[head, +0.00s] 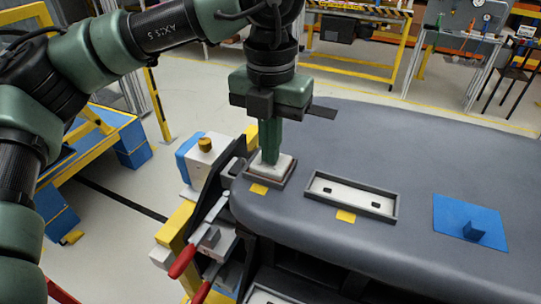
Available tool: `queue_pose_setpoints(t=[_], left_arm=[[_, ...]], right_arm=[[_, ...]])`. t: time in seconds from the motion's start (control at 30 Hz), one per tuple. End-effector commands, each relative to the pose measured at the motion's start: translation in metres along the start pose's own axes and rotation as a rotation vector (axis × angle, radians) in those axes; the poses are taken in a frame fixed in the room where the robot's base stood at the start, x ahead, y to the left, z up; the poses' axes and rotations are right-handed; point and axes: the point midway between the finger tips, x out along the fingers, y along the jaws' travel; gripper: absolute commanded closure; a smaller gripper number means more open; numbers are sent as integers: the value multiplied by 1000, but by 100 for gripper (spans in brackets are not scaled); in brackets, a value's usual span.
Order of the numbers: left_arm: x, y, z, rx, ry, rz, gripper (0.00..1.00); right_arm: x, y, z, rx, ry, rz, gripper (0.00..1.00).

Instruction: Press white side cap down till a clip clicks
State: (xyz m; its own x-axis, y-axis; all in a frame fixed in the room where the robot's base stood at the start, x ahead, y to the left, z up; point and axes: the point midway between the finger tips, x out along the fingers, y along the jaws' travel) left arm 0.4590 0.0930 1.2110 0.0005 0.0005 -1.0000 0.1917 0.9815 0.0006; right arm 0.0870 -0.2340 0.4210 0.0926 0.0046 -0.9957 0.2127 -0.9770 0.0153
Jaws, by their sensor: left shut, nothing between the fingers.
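The white side cap (283,170) sits in a dark square recess at the left end of the grey dashboard module (380,150). My left gripper (270,158) points straight down with its green fingers shut and nothing between them. Its fingertips are at the top of the cap and appear to touch it, though exact contact is hard to tell. The fingers hide part of the cap, and its clip is not visible. My right gripper is not in view.
A dark-framed tray with a white floor (350,193) lies right of the cap. A blue plate with a raised block (470,222) is farther right. Clamps with red handles (183,260) stand at the dashboard's left edge. Yellow tabs mark the front of both recesses.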

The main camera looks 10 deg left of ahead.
Motion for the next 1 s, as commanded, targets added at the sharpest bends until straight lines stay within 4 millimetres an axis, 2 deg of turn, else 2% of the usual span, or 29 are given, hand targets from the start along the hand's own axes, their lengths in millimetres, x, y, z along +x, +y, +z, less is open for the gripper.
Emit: queue_pose_setpoints(t=[0.23, 0.37, 1.0], left_arm=[[1, 0, 0, 0, 2, 1, 100], [-4, 0, 0, 0, 1, 1, 100], [-70, 0, 0, 0, -2, -1, 100]], right_arm=[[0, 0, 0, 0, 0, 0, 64], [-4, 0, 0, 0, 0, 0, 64], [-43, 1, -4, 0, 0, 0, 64]])
